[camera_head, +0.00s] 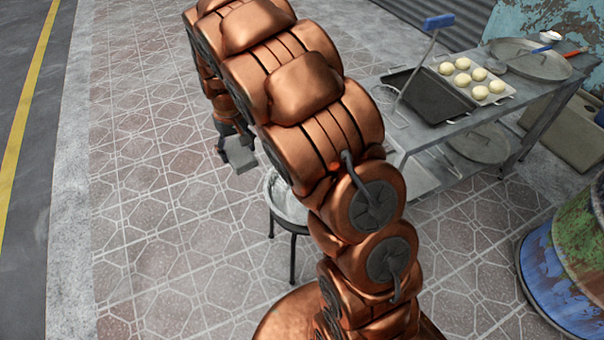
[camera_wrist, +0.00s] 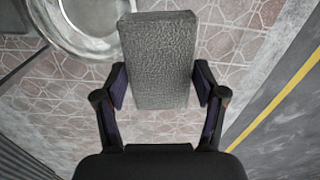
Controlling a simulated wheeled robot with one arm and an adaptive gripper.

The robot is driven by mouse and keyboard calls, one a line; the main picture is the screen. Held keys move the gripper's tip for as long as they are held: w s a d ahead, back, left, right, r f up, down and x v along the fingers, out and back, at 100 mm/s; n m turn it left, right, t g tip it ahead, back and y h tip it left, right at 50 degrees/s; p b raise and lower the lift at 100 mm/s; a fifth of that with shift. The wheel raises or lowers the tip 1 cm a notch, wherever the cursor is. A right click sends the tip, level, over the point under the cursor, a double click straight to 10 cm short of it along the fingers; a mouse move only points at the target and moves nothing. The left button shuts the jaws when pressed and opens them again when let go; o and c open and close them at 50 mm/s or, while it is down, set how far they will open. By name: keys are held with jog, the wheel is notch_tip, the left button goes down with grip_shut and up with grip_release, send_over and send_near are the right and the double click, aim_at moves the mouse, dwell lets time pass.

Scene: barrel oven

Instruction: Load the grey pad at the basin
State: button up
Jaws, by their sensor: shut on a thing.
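The grey pad (camera_wrist: 158,60) is a rough, block-like piece held between the two fingers of my gripper (camera_wrist: 160,88) in the wrist view. In the head view the pad (camera_head: 240,156) shows at the end of my gripper (camera_head: 228,143), left of my arm and above the tiled floor. The basin (camera_head: 284,200) is a shiny metal bowl on a dark-legged stand, partly hidden behind my arm. In the wrist view the basin (camera_wrist: 85,28) lies beyond the pad, at the upper left. The pad's far end is close to the basin's edge in that picture; contact cannot be told.
A grey table (camera_head: 470,125) at the right holds a tray of dough balls (camera_head: 478,80), a black pan (camera_head: 428,97), a blue-handled tool (camera_head: 438,22) and a round lid (camera_head: 530,58). A painted barrel (camera_head: 570,250) stands at the lower right. The floor on the left is clear.

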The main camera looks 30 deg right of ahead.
jog(key=shift+w+d+f+n+b, duration=0.15)
jog(key=shift+d+f+n+b, duration=3.25)
jog(key=shift+f+b, duration=2.65)
jog(key=shift+w+d+f+n+b, duration=0.2)
jog(key=shift+d+f+n+b, duration=1.95)
jog(key=shift+d+f+b, duration=3.7)
jog(key=shift+w+d+f+n+b, duration=0.15)
jog(key=shift+d+f+n+b, duration=2.6)
jog(key=shift+f+b, duration=3.45)
notch_tip(320, 180, down, 2)
jog(key=shift+f+p, duration=0.1)
jog(key=shift+p, duration=1)
jog(key=shift+f, duration=0.65)
jog(key=shift+r+p, duration=0.1)
jog(key=shift+p, duration=0.2)
notch_tip(320, 180, up, 7)
jog(key=p, duration=0.2)
jog(key=shift+p, duration=0.4)
